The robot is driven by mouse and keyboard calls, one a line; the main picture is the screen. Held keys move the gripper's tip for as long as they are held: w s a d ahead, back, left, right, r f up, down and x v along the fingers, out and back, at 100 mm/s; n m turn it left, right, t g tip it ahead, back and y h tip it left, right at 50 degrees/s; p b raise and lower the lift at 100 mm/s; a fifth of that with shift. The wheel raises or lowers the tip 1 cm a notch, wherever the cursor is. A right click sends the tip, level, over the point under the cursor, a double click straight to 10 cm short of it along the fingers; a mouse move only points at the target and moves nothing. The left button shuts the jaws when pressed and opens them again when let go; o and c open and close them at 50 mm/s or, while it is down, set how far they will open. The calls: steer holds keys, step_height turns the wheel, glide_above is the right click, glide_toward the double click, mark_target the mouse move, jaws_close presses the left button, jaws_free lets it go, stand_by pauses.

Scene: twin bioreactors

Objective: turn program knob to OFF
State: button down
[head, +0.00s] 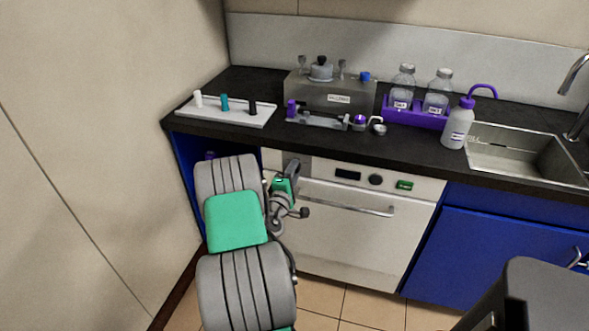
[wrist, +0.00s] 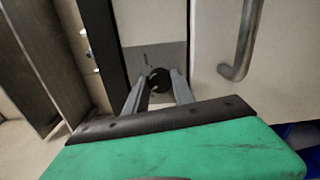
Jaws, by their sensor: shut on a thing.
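In the wrist view a dark round knob (wrist: 158,80) sits on a grey panel (wrist: 150,57) with small marks, too small to read. My gripper (wrist: 158,84) has a finger on each side of the knob and is shut on it. In the head view my gripper (head: 291,167) is at the left end of the dishwasher-like appliance's front (head: 340,232), against the grey panel (head: 305,168). It hides the knob there. I cannot tell which setting the knob points to.
The appliance front also carries a dark display (head: 347,175), another dark round knob (head: 375,180), a green-lit display (head: 404,185) and a bar handle (head: 350,205); the handle is close right of my gripper in the wrist view (wrist: 243,45). Bottles and trays stand on the black counter (head: 410,150) above.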

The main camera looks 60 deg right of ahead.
steer(key=n+p, duration=0.1)
steer(key=n, duration=0.1)
steer(key=n+p, duration=0.1)
steer(key=n, duration=0.2)
steer(key=shift+w+a+f, duration=0.1)
steer(key=shift+w+a, duration=0.05)
stand_by(0.3)
steer(key=c, duration=1.4)
jaws_free()
steer(key=o, duration=0.3)
steer(key=shift+o, duration=0.2)
steer(key=s+a+b, duration=0.1)
steer(key=a, duration=0.6)
steer(key=shift+s+a, duration=0.25)
steer(key=shift+a, duration=0.05)
